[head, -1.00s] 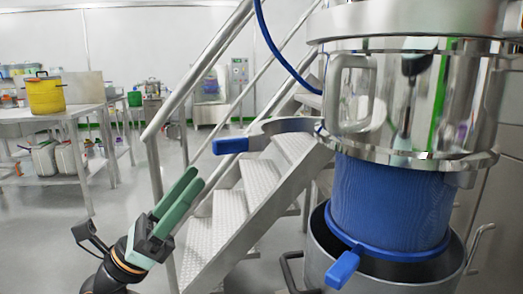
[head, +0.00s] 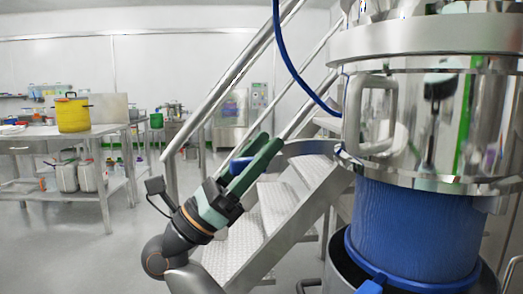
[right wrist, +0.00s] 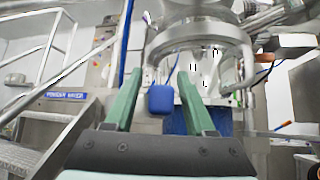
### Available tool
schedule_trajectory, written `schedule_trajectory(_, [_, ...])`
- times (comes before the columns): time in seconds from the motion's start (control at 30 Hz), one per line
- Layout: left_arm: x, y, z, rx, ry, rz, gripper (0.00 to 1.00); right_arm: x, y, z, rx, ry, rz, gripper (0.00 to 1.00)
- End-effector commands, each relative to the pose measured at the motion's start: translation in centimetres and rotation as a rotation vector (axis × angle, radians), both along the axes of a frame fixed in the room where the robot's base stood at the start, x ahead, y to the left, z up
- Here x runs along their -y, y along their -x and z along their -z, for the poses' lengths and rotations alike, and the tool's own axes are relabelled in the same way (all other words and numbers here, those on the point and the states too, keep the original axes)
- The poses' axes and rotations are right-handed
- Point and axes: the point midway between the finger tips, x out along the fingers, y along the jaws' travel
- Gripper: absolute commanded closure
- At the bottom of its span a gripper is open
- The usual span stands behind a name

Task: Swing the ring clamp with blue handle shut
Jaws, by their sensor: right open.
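The ring clamp (head: 312,147) is a steel band standing open, its free half sticking out to the left of the steel vessel (head: 425,120). Its blue handle (head: 238,165) is at the free end, partly hidden by my gripper in the head view. My right gripper (head: 271,140) has green fingers and is open, overlapping the handle. In the right wrist view the blue handle (right wrist: 161,99) shows between the two spread fingers, with gaps on both sides; I see no contact. My left gripper is not in view.
A blue sleeve (head: 415,230) hangs below the vessel into a steel drum, with another blue handle (head: 371,284) on its lower band. Metal stairs with a handrail (head: 225,85) stand behind my gripper. A table with a yellow pot (head: 73,114) is at the left.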

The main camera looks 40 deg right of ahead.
Motion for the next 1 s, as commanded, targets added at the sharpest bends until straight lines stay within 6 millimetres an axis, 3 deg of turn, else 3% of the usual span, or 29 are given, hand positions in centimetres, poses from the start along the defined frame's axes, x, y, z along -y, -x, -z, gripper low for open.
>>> schedule_trajectory(0.3, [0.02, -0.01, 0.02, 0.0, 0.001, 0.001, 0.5, 0.24, 0.07, -0.23, 0.0, 0.0, 0.0, 0.45])
schedule_trajectory(0.8, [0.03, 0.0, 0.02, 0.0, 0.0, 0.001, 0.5, 0.21, 0.05, -0.2, 0.0, 0.0, 0.0, 1.0])
schedule_trajectory(1.0, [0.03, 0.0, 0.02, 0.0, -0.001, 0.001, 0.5, 0.2, 0.05, -0.19, 0.0, 0.0, 0.0, 1.0])
